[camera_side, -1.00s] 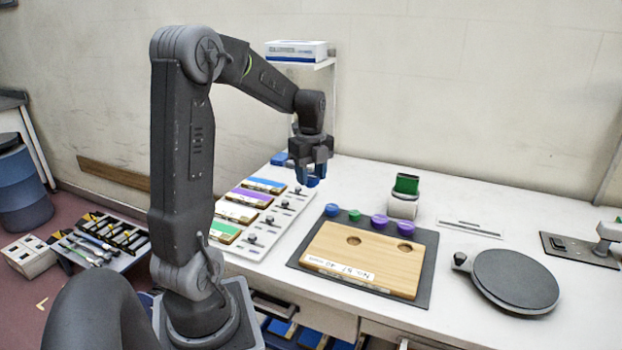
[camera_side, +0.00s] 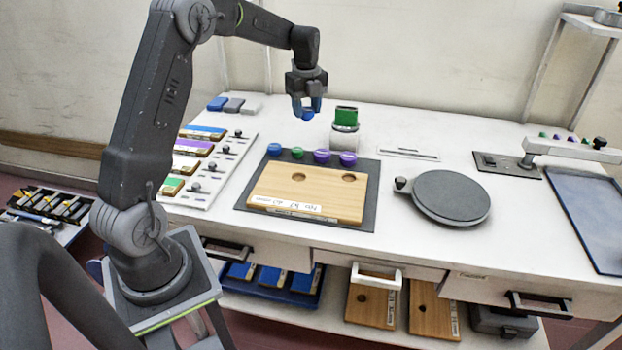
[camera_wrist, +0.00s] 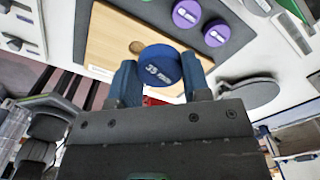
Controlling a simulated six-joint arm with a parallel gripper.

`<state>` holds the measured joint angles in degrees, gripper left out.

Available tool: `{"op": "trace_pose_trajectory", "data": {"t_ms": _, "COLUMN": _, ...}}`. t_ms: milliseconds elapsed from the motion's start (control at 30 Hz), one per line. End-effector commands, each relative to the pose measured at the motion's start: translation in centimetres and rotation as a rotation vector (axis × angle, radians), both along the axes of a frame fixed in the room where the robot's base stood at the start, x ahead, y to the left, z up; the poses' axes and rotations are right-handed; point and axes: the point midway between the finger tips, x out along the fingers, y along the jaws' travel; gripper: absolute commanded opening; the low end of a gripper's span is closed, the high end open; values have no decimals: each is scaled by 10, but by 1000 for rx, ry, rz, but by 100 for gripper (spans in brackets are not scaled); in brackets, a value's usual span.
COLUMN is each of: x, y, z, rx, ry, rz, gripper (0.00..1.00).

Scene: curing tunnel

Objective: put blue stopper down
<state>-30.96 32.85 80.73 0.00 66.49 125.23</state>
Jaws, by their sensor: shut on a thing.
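My gripper (camera_side: 306,110) is in the air above the table, behind the wooden board in the side view. It is shut on a blue stopper (camera_wrist: 160,68), a round disc with white marking, gripped between the blue fingers. In the side view the held stopper (camera_side: 307,114) is small and partly hidden by the fingers. The wooden board (camera_side: 310,197) has two visible round holes and a white label, and lies on a dark mat (camera_side: 364,219). Another blue stopper (camera_side: 274,149), a green stopper (camera_side: 297,153) and two purple stoppers (camera_side: 321,156) stand along the mat's back edge.
A round dark plate (camera_side: 450,196) is at the right. A white rack (camera_side: 225,165) with coloured strips and knobs is at the left.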

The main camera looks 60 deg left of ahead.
Motion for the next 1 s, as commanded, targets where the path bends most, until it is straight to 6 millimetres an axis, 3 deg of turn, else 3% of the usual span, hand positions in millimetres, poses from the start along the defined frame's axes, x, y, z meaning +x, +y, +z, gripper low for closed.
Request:
{"op": "trace_pose_trajectory", "data": {"t_ms": 33, "x": 18, "y": -7, "z": -8, "rx": -2, "ry": 3, "rz": -33, "gripper": 21}}
{"op": "trace_pose_trajectory", "data": {"t_ms": 200, "x": 53, "y": -22, "z": -22, "rx": 0, "ry": 1, "rz": -99, "gripper": 21}}
{"op": "trace_pose_trajectory", "data": {"t_ms": 433, "x": 75, "y": -40, "z": -37, "rx": -1, "ry": 2, "rz": -127, "gripper": 21}}
{"op": "trace_pose_trajectory", "data": {"t_ms": 800, "x": 125, "y": -99, "z": -84, "rx": 0, "ry": 1, "rz": -126, "gripper": 21}}
{"op": "trace_pose_trajectory", "data": {"t_ms": 1000, "x": 139, "y": -116, "z": -96, "rx": 1, "ry": -1, "rz": -124, "gripper": 21}}
